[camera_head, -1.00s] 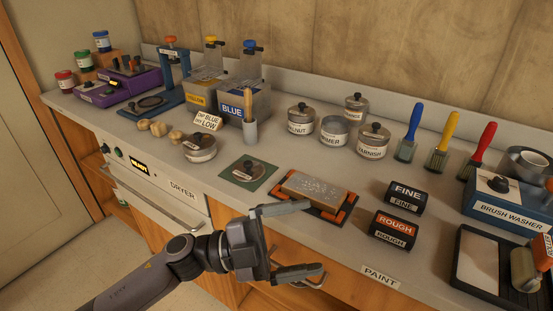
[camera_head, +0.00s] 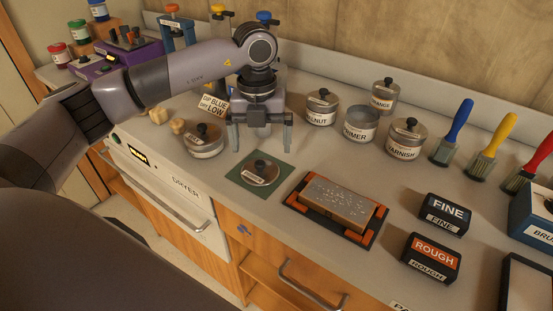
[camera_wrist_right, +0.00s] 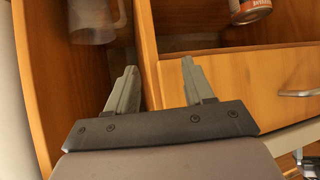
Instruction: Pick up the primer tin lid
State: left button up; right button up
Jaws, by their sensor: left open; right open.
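The primer tin (camera_head: 361,125) stands open, with no lid on it, between the walnut and varnish tins. A round metal lid with a dark knob (camera_head: 260,171) lies on a green square mat (camera_head: 244,182) on the counter. My left gripper (camera_head: 261,148) points down just behind and above this lid, its fingers spread and empty. In the right wrist view my right gripper (camera_wrist_right: 163,82) is open and empty, in front of wooden cabinet shelving below counter height.
Lidded tins of walnut (camera_head: 321,108), varnish (camera_head: 406,140) and orange (camera_head: 385,95) stand nearby. Another lidded tin (camera_head: 203,141) is left of the mat. A sanding block (camera_head: 338,200) lies in an orange-cornered tray to the right. The wrist view shows a can (camera_wrist_right: 250,11) on a shelf.

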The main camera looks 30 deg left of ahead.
aim_at(260, 164)
pick_arm(q)
jog(key=shift+w+a, duration=0.1)
jog(key=shift+a, duration=0.2)
jog(key=shift+f, duration=0.25)
jog(key=f+p, duration=0.1)
jog(key=f, duration=0.5)
jog(key=shift+s+f, duration=0.1)
jog(key=shift+s, duration=0.1)
jog(key=c, duration=0.8)
